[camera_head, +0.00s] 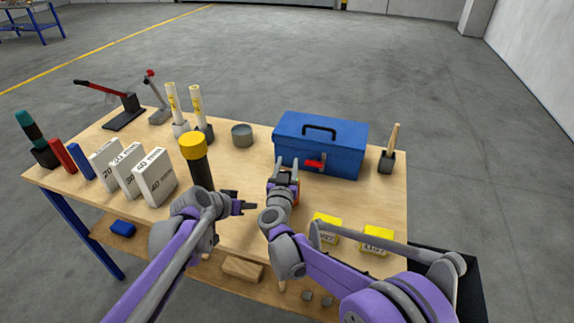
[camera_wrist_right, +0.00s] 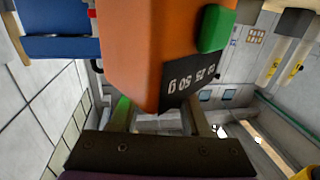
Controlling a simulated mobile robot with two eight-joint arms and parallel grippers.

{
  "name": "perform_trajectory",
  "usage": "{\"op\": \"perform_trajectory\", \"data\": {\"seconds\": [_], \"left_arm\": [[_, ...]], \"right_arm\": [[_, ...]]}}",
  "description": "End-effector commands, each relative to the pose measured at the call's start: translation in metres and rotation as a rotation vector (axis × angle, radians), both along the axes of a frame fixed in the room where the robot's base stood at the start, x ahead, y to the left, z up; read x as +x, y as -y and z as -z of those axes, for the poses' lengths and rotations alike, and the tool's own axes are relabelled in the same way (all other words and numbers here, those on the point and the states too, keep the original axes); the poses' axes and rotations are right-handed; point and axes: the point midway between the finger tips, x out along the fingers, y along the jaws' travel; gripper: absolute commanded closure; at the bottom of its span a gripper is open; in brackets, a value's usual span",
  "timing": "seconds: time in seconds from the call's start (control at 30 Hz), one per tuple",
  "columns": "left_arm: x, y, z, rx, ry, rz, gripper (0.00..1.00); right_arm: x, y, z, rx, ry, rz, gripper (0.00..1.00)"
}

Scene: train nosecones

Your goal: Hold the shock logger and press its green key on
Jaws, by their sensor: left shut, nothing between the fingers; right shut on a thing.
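The shock logger (camera_wrist_right: 155,50) is an orange block with a dark label reading numbers and a "g". Its green key (camera_wrist_right: 216,28) stands out from the side near the top right in the right wrist view. My right gripper (camera_wrist_right: 158,120) is shut on the logger's lower end and holds it up. In the head view my right gripper (camera_head: 284,178) is in front of the blue toolbox; the logger is mostly hidden there. My left gripper (camera_head: 247,207) is shut and empty, to the left of the right gripper and apart from it.
The blue toolbox (camera_head: 340,140) stands behind my right gripper. A dark cylinder with a yellow cap (camera_head: 193,146) stands behind my left arm. White numbered boxes (camera_head: 154,180) are at the left, and yellow boxes (camera_head: 377,239) at the right front of the wooden table (camera_head: 385,205).

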Motion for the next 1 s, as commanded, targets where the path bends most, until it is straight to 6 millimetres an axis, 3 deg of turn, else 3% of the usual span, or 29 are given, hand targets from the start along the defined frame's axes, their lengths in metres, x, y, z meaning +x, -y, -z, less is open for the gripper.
{"op": "perform_trajectory", "data": {"seconds": [0.3,0.33,0.5,0.83,1.0], "left_arm": [[-0.003,-0.003,0.0,-0.001,0.0,0.001,1.0],[-0.003,-0.003,0.0,-0.001,0.0,0.001,1.0],[-0.002,-0.003,0.0,-0.001,0.0,0.001,1.0],[-0.002,-0.003,0.0,-0.001,0.0,0.001,1.0],[-0.002,-0.003,0.0,-0.001,0.0,0.001,1.0]], "right_arm": [[0.0,0.0,0.0,0.0,0.0,0.0,1.0],[0.0,0.0,0.0,0.0,0.0,0.0,0.48],[0.0,0.0,0.0,0.0,0.0,0.0,0.19],[-0.002,-0.001,0.0,0.0,0.0,0.0,0.19],[-0.023,-0.004,0.0,0.001,0.001,-0.001,0.19]]}}
